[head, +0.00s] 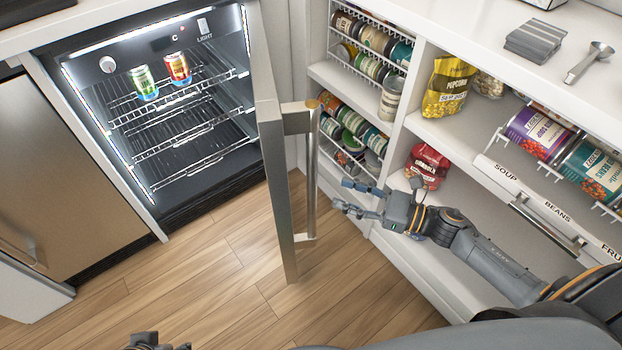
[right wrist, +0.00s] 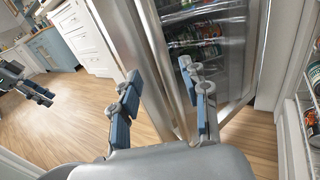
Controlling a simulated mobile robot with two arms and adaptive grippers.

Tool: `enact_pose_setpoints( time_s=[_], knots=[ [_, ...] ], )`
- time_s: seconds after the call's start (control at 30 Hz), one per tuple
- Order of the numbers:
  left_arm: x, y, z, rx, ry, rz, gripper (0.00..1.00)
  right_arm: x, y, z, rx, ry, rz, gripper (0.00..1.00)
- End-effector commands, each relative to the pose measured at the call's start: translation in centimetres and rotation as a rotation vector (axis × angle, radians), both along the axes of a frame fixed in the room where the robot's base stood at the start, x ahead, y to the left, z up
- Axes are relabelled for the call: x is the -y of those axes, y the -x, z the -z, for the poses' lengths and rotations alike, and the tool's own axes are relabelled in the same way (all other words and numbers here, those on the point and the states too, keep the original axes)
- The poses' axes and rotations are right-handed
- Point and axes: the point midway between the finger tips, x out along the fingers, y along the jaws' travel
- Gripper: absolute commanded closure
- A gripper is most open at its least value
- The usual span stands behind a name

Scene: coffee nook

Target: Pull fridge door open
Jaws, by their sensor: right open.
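The fridge (head: 150,175) is at the left of the head view, lit inside. Its door (head: 272,150) stands swung wide open, seen nearly edge-on. The door's vertical bar handle (head: 311,175) is on its right side. My right gripper (head: 347,194) is open and empty just right of the handle, fingers pointing left towards it, with a small gap in the head view. In the right wrist view its two fingers (right wrist: 160,75) are spread before the door (right wrist: 210,40). My left gripper (head: 155,344) barely shows at the bottom edge; its fingers are unclear.
Pantry shelves (head: 405,120) with cans and bags stand right of the door, close to my right arm. Two cans (head: 177,68) stand on the upper fridge rack. A white counter (head: 480,30) is above the shelves. The wooden floor (head: 215,275) before the fridge is clear.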

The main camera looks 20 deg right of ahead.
Motion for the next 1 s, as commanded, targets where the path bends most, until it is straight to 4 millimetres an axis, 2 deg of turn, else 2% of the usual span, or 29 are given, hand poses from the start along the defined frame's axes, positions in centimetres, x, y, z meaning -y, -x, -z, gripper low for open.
enact_pose_setpoints(
  time_s=[0.2, 0.4, 0.57, 0.83, 0.87, 1.0],
  knots=[
    [0.0, 0.0, 0.0, 0.001, 0.000, 0.000, 0.60, -3.7, -3.2, -0.2, 0.003, -0.003, 0.000, 0.54],
    [0.0, 0.0, 0.0, 0.001, 0.000, 0.000, 0.60, -5.9, -5.0, -0.1, 0.001, -0.002, 0.000, 0.54],
    [0.0, 0.0, 0.0, 0.001, 0.000, 0.000, 0.60, -6.7, -5.6, 0.0, -0.001, -0.002, 0.000, 0.54],
    [0.0, 0.0, 0.0, 0.002, 0.000, 0.000, 0.60, -6.8, -5.7, 0.0, -0.002, -0.001, 0.001, 0.54],
    [0.0, 0.0, 0.0, 0.002, 0.000, 0.000, 0.60, -6.8, -5.7, 0.0, -0.002, -0.001, 0.001, 0.56],
    [0.0, 0.0, 0.0, 0.002, 0.000, 0.000, 0.60, -6.7, -5.7, 0.0, -0.002, -0.001, 0.001, 0.85]
  ],
)
